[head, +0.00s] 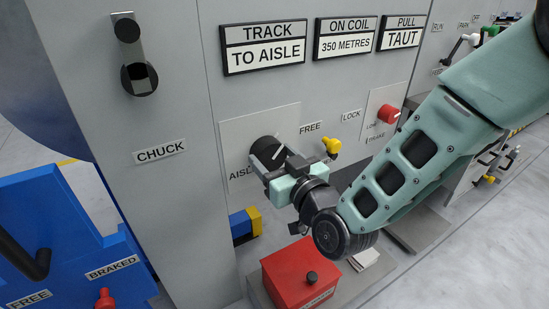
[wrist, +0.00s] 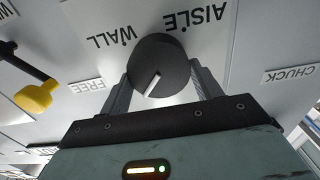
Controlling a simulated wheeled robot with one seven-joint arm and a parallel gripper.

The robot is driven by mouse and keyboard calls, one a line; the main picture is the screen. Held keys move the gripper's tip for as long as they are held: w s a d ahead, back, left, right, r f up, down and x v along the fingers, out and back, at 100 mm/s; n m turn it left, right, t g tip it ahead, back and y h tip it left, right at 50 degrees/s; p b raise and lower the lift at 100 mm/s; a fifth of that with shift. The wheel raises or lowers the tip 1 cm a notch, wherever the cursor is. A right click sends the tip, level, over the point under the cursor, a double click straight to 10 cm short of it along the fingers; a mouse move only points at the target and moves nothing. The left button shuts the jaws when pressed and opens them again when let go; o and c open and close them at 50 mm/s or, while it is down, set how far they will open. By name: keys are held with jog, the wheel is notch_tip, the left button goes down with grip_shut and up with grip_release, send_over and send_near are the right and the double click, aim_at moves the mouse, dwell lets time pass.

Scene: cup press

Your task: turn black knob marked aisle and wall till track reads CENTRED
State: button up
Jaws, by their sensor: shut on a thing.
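The black knob (head: 267,152) sits on a pale plate on the grey machine front, with a white pointer line on its face. In the wrist view the knob (wrist: 160,66) stands between the words WALL and AISLE, which show upside down. My gripper (wrist: 163,85) is shut on the knob, one finger on each side of it. In the head view my gripper (head: 283,165) covers part of the plate's lettering. The track sign (head: 264,45) reads TRACK TO AISLE.
A yellow lock lever (head: 332,146) is close to the right of my gripper, between FREE and LOCK labels. A red knob (head: 388,114) is farther right. A red box (head: 300,271) stands below. A black chuck lever (head: 138,78) is at upper left.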

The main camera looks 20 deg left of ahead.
jog(key=shift+m, duration=1.6)
jog(key=o, duration=1)
jog(key=shift+d, duration=0.1)
jog(key=p+v, duration=0.8)
jog(key=v, duration=0.9)
jog(key=shift+p, duration=0.3)
jog(key=shift+s+d, duration=0.1)
jog(key=shift+s, duration=0.05)
